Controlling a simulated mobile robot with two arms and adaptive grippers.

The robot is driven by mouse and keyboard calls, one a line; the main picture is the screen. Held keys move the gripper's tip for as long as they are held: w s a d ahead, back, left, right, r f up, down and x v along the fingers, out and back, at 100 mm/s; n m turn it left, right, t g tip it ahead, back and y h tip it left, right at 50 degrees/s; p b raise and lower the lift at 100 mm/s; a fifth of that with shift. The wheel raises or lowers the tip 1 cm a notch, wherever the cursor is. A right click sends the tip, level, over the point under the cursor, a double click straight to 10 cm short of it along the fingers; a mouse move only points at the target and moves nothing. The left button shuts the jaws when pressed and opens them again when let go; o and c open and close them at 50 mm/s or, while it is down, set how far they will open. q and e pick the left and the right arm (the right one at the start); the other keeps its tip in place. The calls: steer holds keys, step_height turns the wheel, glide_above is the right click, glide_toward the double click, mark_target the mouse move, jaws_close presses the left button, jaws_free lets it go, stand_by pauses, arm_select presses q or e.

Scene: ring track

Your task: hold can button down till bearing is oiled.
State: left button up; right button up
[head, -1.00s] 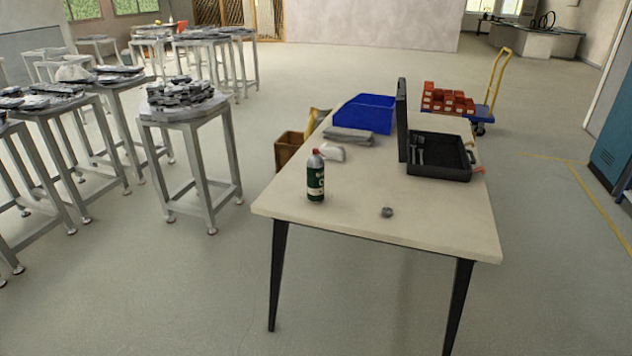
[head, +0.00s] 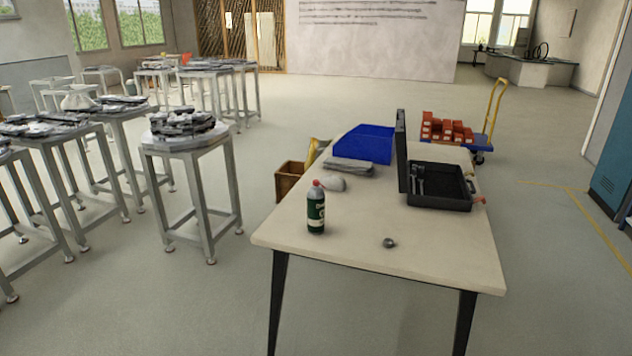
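A dark green can with a red top (head: 316,208) stands upright on the left part of a pale table (head: 430,262). A small grey metal bearing (head: 389,243) lies on the table to the right of the can, nearer the front edge. Whether the bearing is oiled is too small to tell. The can's red top is the likely button, but its detail is too small to make out. Neither of my grippers is in view, and nothing touches the can or bearing.
An open black toolbox (head: 438,188), a blue bin (head: 364,145), a grey folded cloth (head: 346,168) and a white lump (head: 333,184) stand behind. A brown box (head: 290,182) is left of the table. Stools (head: 190,150) with metal parts stand left.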

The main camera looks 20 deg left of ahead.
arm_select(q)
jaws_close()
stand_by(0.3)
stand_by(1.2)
